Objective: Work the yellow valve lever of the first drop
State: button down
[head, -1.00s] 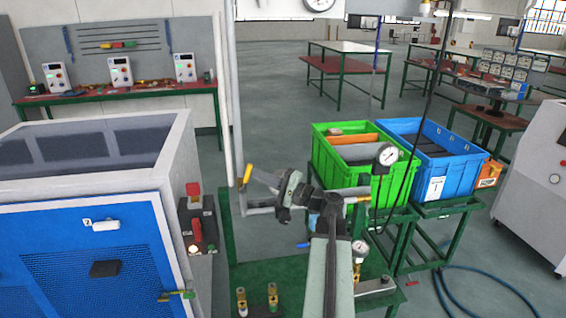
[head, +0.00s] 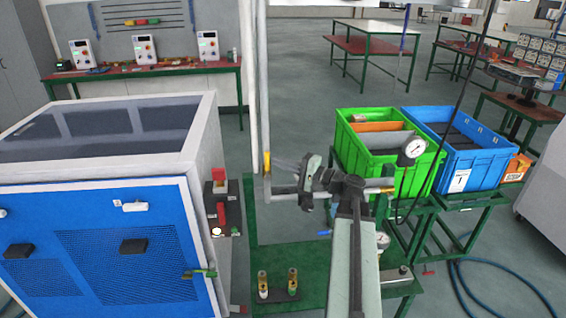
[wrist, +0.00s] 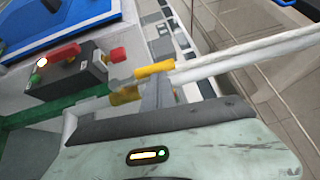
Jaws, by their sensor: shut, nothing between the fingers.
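The yellow valve lever (head: 267,161) stands upright against the thin grey vertical pipe (head: 262,90) in the head view, left of my gripper. In the wrist view the yellow lever (wrist: 154,69) lies by the whitish pipe, with a yellow valve part (wrist: 125,96) just below it. My gripper (head: 281,165) is shut and empty, its fingertips pointing left at the lever. In the wrist view my gripper's fingers (wrist: 157,94) are right at the lever. I cannot tell whether they touch it. The fingers partly hide the valve.
A blue-fronted cabinet (head: 130,245) stands at left, with a dark control box (head: 222,205) with red parts on its side. A green bench (head: 300,255) carries two brass fittings (head: 278,285). A gauge (head: 412,150), green crate (head: 390,175) and blue crate (head: 465,165) are at right.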

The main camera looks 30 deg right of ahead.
jog(key=w+d+r+v, duration=0.1)
jog(key=d+v, duration=0.1)
jog(key=v, duration=1)
jog(key=shift+s+d, duration=0.2)
jog(key=shift+d, duration=0.25)
jog(key=shift+f, duration=0.1)
